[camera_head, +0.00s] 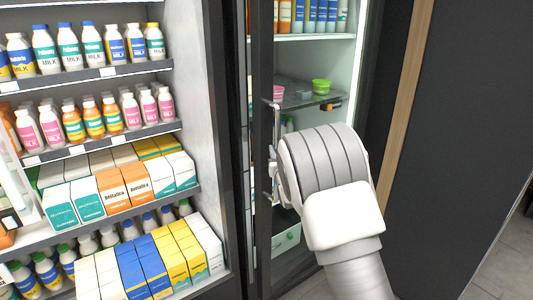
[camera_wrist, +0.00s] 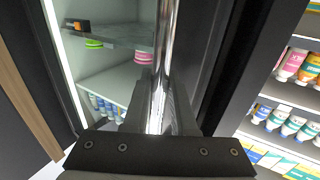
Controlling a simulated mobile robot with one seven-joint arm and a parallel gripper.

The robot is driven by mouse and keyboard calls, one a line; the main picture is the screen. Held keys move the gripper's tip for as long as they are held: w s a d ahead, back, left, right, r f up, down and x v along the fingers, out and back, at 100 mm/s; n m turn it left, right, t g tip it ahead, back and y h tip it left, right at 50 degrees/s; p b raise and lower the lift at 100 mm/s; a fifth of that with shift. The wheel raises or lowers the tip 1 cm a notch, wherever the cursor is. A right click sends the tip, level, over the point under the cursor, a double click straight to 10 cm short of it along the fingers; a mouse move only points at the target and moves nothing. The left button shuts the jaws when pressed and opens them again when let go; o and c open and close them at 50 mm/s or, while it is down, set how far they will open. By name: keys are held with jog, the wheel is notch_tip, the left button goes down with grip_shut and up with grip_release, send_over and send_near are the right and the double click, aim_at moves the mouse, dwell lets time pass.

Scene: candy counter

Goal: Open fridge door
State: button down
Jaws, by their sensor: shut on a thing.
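The fridge door has a dark upright frame (camera_head: 262,110) and a thin metal handle (camera_head: 276,125) in the head view. In the wrist view the handle (camera_wrist: 166,45) is a shiny vertical bar running down between the fingers. My gripper (camera_wrist: 161,105) is closed around this bar, one finger on each side. In the head view my gripper (camera_head: 272,168) is at the handle, partly hidden by my white and grey wrist. The fridge interior shows to the right of the door frame. I cannot tell whether glass lies in front of it.
Inside the fridge, a shelf (camera_head: 300,97) holds a green cup (camera_head: 321,86) and a pink cup (camera_head: 279,92). To the left, open shelves (camera_head: 90,77) hold milk bottles and cartons. A dark wall panel (camera_head: 460,130) with a wooden strip (camera_head: 405,100) stands to the right.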

jog(key=s+d+y+b, duration=0.1)
jog(key=s+d, duration=0.3)
jog(key=d, duration=0.7)
jog(key=s+d+n+y+b, duration=0.1)
jog(key=s+d, duration=0.4)
jog(key=d, duration=0.7)
jog(key=s+d+n+g+y+b, duration=0.1)
jog(key=s+d, duration=0.3)
jog(key=d, duration=0.8)
jog(key=shift+s+d+b, duration=0.15)
jog(key=shift+d+b, duration=0.05)
jog(key=shift+b, duration=0.4)
jog(key=shift+r, duration=0.15)
jog(key=c, duration=1)
grip_release()
jog(key=v, duration=1.7)
jog(key=shift+s, duration=0.15)
